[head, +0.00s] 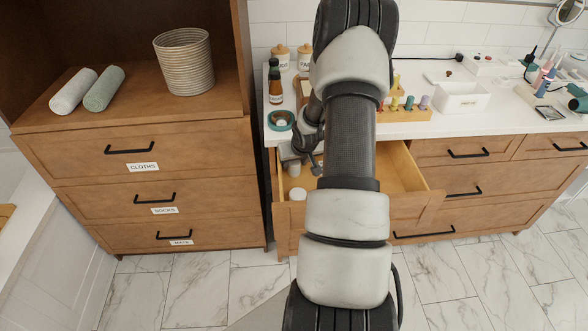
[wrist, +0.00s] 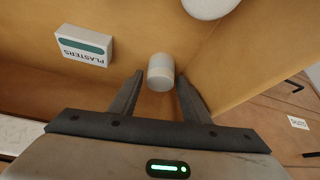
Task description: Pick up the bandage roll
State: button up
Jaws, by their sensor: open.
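A small off-white cylinder (wrist: 160,72), which looks like the bandage roll, is inside the open drawer (head: 405,180). In the wrist view it shows between and just beyond the fingertips of my gripper (wrist: 160,82). My gripper is open, with a finger on either side of the roll's near end and nothing clamped. Whether the fingers reach down around it is unclear. In the head view my arm hides most of the gripper and much of the drawer.
A plasters box (wrist: 83,46) lies in the drawer. A white round item (wrist: 208,8) is near the wrist view's top edge; the drawer walls are close. The countertop (head: 400,128) above holds bottles, a teal bowl (head: 281,119) and a white bin (head: 462,98).

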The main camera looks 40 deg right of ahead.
jog(key=c, duration=0.8)
jog(key=shift+r, duration=0.1)
